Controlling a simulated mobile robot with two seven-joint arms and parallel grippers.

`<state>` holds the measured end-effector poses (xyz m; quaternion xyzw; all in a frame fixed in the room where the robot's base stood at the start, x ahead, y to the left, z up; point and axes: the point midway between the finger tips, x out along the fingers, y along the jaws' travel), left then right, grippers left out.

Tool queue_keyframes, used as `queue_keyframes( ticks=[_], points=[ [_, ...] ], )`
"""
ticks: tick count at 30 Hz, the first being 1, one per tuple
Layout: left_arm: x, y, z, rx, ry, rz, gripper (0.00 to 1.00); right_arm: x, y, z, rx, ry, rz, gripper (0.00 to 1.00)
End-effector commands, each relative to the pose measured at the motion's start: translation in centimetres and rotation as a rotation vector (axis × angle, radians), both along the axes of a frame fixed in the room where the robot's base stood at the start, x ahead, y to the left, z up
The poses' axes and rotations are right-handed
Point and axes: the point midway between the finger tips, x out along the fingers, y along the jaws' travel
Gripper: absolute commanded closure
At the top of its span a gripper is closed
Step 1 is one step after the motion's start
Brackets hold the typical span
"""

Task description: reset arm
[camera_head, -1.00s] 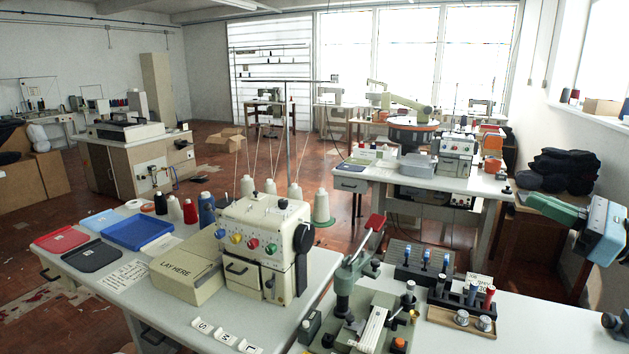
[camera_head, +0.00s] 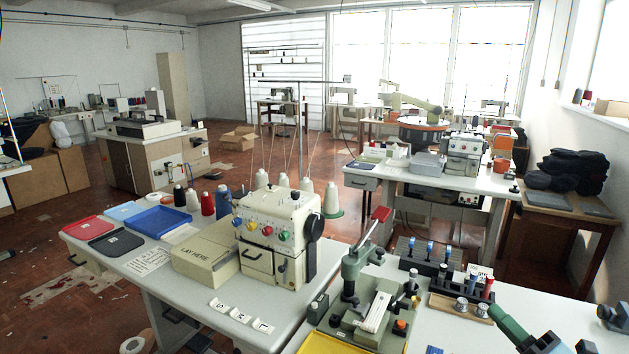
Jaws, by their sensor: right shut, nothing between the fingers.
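My right gripper (camera_head: 498,313) comes in at the bottom right edge. Its dark green front points up and left, over the right-hand worktable (camera_head: 545,308). It is shut and empty, and it shows in front of the table close to the small rack of spools. The rest of my right arm is mostly cut off by the bottom edge. My left gripper is not in view.
A green buttonhole machine (camera_head: 357,262), a rack with blue-topped pegs (camera_head: 430,249) and a yellow tray (camera_head: 345,344) stand left of my gripper. A dark knob (camera_head: 606,312) sits right.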

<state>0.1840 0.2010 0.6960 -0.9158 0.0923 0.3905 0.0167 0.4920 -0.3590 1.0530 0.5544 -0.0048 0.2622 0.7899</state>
Motion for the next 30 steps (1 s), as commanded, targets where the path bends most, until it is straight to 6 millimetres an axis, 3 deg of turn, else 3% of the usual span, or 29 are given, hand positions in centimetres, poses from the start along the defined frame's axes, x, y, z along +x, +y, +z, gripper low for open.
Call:
queue_keyframes(
  ticks=[1,6,11,15,19,24,30],
  points=[
    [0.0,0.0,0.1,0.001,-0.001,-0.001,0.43,-1.1,0.7,-3.5,0.145,0.106,-0.011,1.00],
    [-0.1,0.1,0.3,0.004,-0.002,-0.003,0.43,-5.5,2.8,-13.4,0.596,0.432,-0.092,1.00],
    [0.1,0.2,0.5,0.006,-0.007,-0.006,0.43,-11.3,5.4,-21.7,0.962,0.713,-0.208,1.00],
    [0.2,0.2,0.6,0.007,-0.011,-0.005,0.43,-17.5,8.4,-27.7,1.252,0.941,-0.336,1.00],
    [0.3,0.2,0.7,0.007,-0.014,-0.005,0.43,-23.3,11.4,-31.6,1.479,1.119,-0.462,1.00],
    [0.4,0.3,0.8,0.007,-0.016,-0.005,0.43,-28.6,14.4,-34.2,1.668,1.267,-0.585,1.00],
    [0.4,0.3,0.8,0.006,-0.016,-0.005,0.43,-30.6,15.7,-34.9,1.737,1.321,-0.635,1.00]
  ],
)
